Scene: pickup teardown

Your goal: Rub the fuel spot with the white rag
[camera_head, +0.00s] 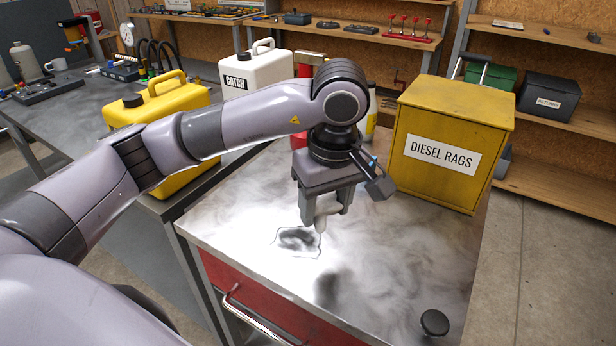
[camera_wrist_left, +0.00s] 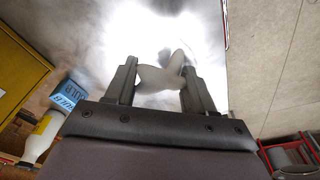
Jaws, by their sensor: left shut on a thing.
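The fuel spot (camera_head: 298,239) is a dark smudge with a thin outline on the pale worktop, left of the table's middle. My left gripper (camera_head: 325,214) points down just behind and to the right of the spot. It is shut on the white rag (camera_head: 322,222), a small pale bunch between the fingertips. The rag also shows between both fingers in the left wrist view (camera_wrist_left: 160,77). The rag hangs low over the worktop; I cannot tell whether it touches. My right gripper is not in view.
A yellow box labelled DIESEL RAGS (camera_head: 450,143) stands at the worktop's back right. A yellow can (camera_head: 158,130) and a white CATCH can (camera_head: 258,72) stand behind my arm. A black round knob (camera_head: 434,322) is near the front right corner. The front middle is clear.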

